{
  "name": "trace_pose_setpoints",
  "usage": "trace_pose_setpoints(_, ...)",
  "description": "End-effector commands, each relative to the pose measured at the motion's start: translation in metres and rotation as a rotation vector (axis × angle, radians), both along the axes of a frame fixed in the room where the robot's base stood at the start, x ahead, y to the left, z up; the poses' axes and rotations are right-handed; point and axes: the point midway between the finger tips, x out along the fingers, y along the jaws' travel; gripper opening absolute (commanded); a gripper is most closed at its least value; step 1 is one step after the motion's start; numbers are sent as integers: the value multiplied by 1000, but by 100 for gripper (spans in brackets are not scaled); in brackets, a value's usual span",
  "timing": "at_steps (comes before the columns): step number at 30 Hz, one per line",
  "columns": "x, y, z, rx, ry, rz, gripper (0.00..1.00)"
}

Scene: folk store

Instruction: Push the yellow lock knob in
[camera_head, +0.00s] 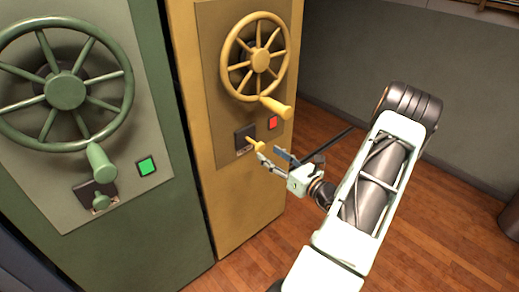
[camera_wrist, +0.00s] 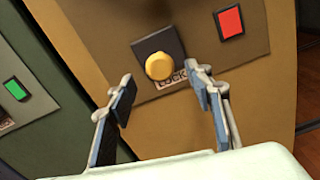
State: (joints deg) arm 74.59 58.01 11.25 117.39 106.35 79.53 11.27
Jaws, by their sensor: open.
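The yellow lock knob (camera_head: 255,143) sticks out from a small dark plate on the yellow cabinet (camera_head: 247,190). In the wrist view the yellow lock knob (camera_wrist: 159,66) shows round and end-on, above a partly covered label reading "LOCK". My gripper (camera_head: 272,158) is just in front of the knob, to its lower right in the head view. In the wrist view my gripper (camera_wrist: 162,88) is open, with one finger on each side and the knob a little beyond and between the tips. The fingers hold nothing. I cannot tell whether any finger touches the knob.
A red square light (camera_head: 273,122) is right of the knob. A yellow handwheel (camera_head: 259,59) with a protruding handle (camera_head: 276,107) is above. A green cabinet (camera_head: 165,220) with its own wheel, green light (camera_head: 146,166) and green knob (camera_head: 100,201) stands left. Wooden floor lies right.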

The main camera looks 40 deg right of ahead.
Motion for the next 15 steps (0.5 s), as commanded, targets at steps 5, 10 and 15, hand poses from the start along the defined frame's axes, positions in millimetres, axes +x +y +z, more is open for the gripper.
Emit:
trace_pose_setpoints(5,33,3,-1,-3,0,2,47)
trace_pose_setpoints(10,53,4,-1,-2,2,1,47)
trace_pose_setpoints(15,59,5,0,-1,1,0,47)
